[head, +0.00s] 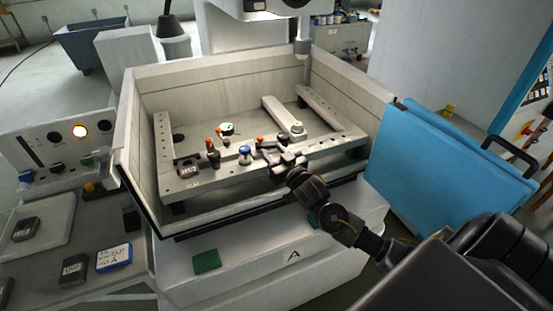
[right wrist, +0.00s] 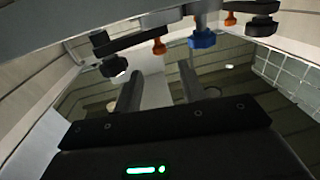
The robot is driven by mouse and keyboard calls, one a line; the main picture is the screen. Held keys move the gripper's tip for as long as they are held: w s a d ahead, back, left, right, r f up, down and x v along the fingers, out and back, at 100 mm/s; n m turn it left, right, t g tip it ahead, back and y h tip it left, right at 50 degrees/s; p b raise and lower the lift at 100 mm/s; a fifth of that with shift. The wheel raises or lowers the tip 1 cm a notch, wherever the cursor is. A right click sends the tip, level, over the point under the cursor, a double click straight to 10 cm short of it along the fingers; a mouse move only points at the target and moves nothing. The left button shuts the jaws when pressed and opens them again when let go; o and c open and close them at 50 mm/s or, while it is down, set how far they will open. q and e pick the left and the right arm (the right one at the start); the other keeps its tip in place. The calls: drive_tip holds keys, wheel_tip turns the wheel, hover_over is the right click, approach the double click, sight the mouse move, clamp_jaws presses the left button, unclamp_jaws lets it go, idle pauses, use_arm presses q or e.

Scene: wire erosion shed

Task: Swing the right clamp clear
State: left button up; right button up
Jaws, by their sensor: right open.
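The right clamp, with an orange knob (head: 260,139) and dark parts, sits on the front rail of the work frame (head: 200,187) in the head view. My right gripper (head: 284,157) is just right of it and partly hides it. In the right wrist view a dark clamp bar (right wrist: 140,37) with an orange knob (right wrist: 158,46) and a black round end (right wrist: 111,66) hangs beyond my fingers. The right gripper (right wrist: 160,88) is open, with nothing between its fingers. I cannot tell whether it touches the clamp. My left gripper is not in view.
A blue knob (head: 245,151) and another orange-topped clamp (head: 212,155) stand left on the rail. The pale tank wall (head: 137,150) surrounds the frame. A machine head (head: 302,47) hangs above the back. A blue panel (head: 430,155) stands right.

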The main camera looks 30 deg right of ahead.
drive_tip(key=shift+s, duration=0.85)
